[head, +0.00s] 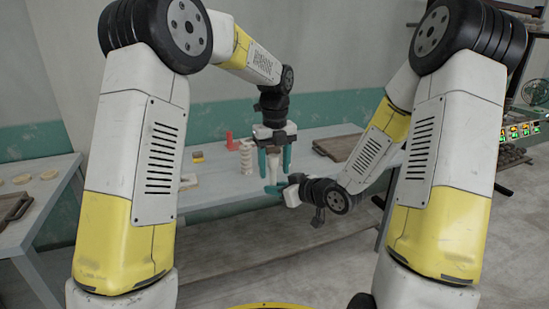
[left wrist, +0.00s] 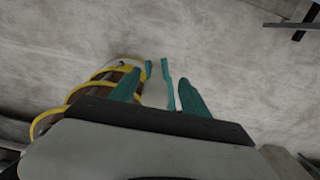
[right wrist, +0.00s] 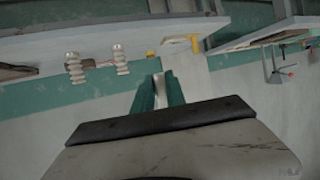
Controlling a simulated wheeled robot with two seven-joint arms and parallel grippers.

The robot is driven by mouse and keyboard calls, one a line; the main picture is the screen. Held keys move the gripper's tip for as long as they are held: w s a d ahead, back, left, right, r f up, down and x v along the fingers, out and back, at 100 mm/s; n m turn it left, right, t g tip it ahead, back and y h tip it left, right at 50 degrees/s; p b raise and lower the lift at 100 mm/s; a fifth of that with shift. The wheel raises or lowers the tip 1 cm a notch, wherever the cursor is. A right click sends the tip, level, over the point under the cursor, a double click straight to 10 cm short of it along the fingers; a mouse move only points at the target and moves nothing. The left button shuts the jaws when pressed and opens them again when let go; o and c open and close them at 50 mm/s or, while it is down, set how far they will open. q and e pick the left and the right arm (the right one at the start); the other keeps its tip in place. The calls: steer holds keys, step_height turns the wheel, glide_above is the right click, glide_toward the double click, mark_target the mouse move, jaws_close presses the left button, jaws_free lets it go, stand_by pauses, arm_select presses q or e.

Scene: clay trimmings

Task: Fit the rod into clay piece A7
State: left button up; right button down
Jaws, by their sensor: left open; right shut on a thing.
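My left gripper (head: 276,163) points down in front of the table and is open. A pale upright piece (head: 273,168) stands between its teal fingers, and it also shows in the left wrist view (left wrist: 155,92). My right gripper (head: 274,189) reaches in from the right, its teal fingers shut on the pale piece near its lower end. I cannot tell whether this piece is the rod or clay piece A7, as no label is readable and the fingers cover much of it. A pale ribbed piece (head: 246,158) stands on the table behind, left of the left gripper.
The grey table (head: 222,188) also holds a red bracket (head: 230,141), a yellow-topped block (head: 197,157) and a brown wooden tray (head: 338,147). A left side table (head: 57,188) carries pale discs (head: 48,173) and another wooden tray (head: 14,207). Floor in front is clear.

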arm_select(q)
steer(key=shift+f, duration=0.1)
jaws_close()
arm_select(e)
steer(key=c, duration=1.3)
jaws_free()
